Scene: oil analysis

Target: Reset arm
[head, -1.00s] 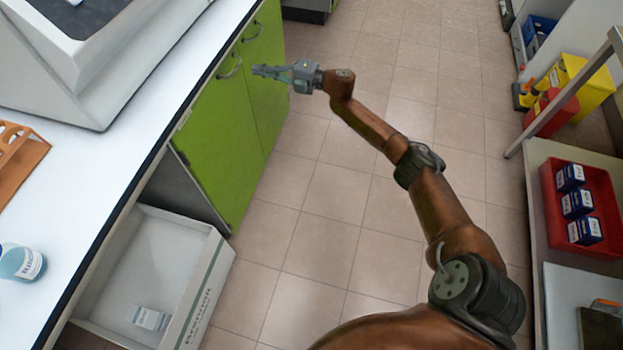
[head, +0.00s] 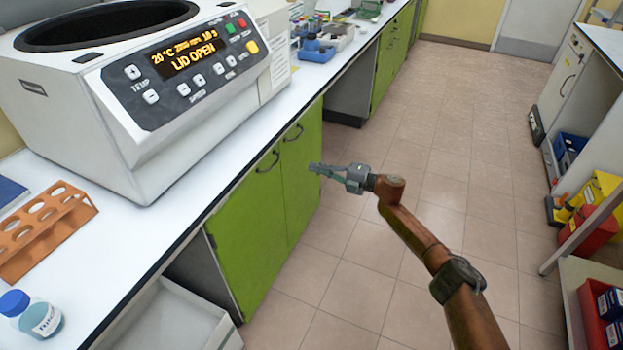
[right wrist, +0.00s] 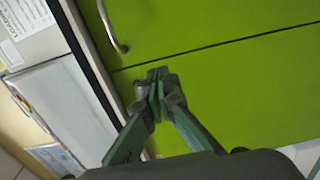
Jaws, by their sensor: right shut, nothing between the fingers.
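My right arm reaches in from the lower right of the head view over the open floor. My right gripper (head: 318,168) is in front of the green cabinet doors (head: 262,228), below the bench top's edge. Its fingers are shut and empty. In the right wrist view the closed fingertips (right wrist: 157,75) show against the green door (right wrist: 220,80), with a metal handle above and to the left. My left gripper is in neither view.
A white centrifuge (head: 110,130) on the bench (head: 150,225) reads "LID OPEN". An orange tube rack (head: 45,235) and a blue-capped bottle (head: 35,315) stand at the left. A white box (head: 175,320) is below. Yellow and red containers stand at the right. The tiled floor is clear.

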